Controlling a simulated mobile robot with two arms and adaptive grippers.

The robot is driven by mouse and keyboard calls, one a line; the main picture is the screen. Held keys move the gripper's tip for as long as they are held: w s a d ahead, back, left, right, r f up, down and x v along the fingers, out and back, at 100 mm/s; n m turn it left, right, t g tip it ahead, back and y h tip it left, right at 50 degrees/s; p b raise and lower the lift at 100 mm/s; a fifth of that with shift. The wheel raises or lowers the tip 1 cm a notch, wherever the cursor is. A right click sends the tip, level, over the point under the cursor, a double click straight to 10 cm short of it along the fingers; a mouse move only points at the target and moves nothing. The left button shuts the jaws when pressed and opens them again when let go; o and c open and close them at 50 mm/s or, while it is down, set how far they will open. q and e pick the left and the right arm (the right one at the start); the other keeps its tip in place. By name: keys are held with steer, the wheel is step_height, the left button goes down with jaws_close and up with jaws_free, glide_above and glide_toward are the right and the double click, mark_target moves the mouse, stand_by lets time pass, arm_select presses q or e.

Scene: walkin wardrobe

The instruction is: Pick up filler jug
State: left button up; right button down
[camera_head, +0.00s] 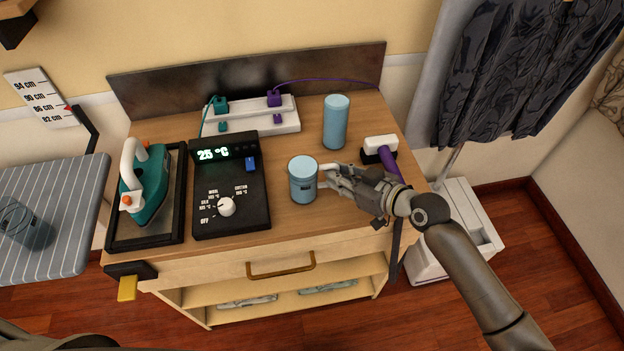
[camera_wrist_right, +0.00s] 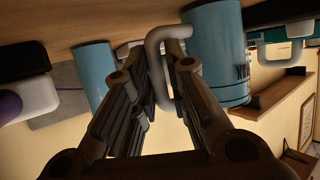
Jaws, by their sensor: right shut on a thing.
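The filler jug (camera_head: 303,182), a light blue cup with a pale handle, stands upright on the wooden cabinet top (camera_head: 285,222), near its front edge. My right gripper (camera_head: 336,178) reaches it from the right and is shut on its handle. In the right wrist view the jug (camera_wrist_right: 216,50) appears upside down, with the handle (camera_wrist_right: 155,52) between the fingers of my right gripper (camera_wrist_right: 162,72). I cannot see any gap under the jug. My left gripper is not in view.
A blue cylinder (camera_head: 336,122) stands behind the jug. A purple-handled tool with a white head (camera_head: 380,147) lies right of it. A black control box (camera_head: 230,195), a teal iron (camera_head: 147,188) and a white power strip (camera_head: 252,117) occupy the left and back.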

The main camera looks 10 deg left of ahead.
mark_target(336, 166)
steer(key=shift+r, duration=0.2)
steer(key=shift+r+b, duration=0.4)
steer(key=shift+r, duration=0.85)
steer(key=shift+s+a+r, duration=0.1)
steer(key=shift+s+r, duration=0.05)
steer(key=shift+r, duration=0.2)
steer(key=s+a+r, duration=0.4)
steer(key=s+r, duration=0.5)
steer(key=s, duration=0.4)
steer(key=shift+r+b, duration=0.2)
steer(key=shift+b, duration=0.15)
steer(key=shift+r, duration=0.1)
